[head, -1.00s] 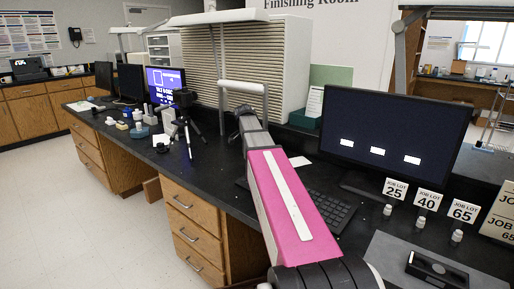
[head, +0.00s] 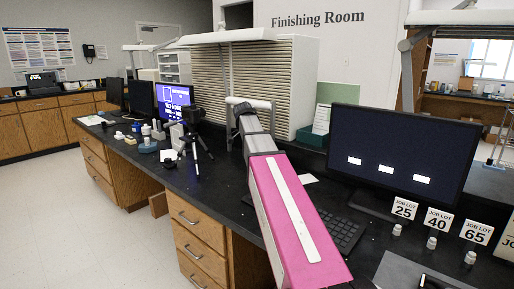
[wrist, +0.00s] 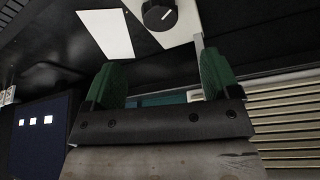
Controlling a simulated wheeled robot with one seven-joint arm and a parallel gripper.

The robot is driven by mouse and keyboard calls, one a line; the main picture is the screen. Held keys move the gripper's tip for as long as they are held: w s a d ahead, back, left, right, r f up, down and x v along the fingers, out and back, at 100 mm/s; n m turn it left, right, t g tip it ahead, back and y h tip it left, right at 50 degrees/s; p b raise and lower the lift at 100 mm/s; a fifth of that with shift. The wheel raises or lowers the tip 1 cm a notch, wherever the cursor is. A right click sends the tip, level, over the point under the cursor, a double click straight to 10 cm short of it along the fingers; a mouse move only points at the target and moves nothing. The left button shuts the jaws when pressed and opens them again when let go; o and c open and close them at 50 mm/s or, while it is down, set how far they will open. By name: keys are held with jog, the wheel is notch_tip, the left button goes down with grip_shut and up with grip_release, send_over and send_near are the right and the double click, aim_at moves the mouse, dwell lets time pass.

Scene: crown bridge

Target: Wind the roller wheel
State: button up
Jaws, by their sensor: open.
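A black round knob (wrist: 159,14) with a white mark sits on a pale plate at the top of the wrist view, beyond the fingertips. I cannot tell for sure whether it is the roller wheel. My gripper (wrist: 160,82) shows two green fingers spread wide, with nothing between them. The knob is apart from both fingers. In the head view my pink arm reaches forward over the black bench, and my gripper is hidden at its far end.
A large monitor (head: 400,150) stands right of my arm, with a keyboard (head: 340,230) below. A slatted cabinet (head: 285,80) stands behind my arm. A camera on a tripod (head: 198,130) is to the left. Job lot signs (head: 438,219) and small bottles (head: 432,243) are at right. The floor (head: 70,215) at left is clear.

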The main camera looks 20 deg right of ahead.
dwell(0.3)
jog(key=s+d+n+t+y, duration=0.3)
jog(key=d+n+y, duration=0.25)
jog(key=n, duration=1.25)
jog(key=x, duration=1)
jog(key=shift+w+f, duration=0.25)
jog(key=shift+f, duration=0.05)
jog(key=c, duration=0.9)
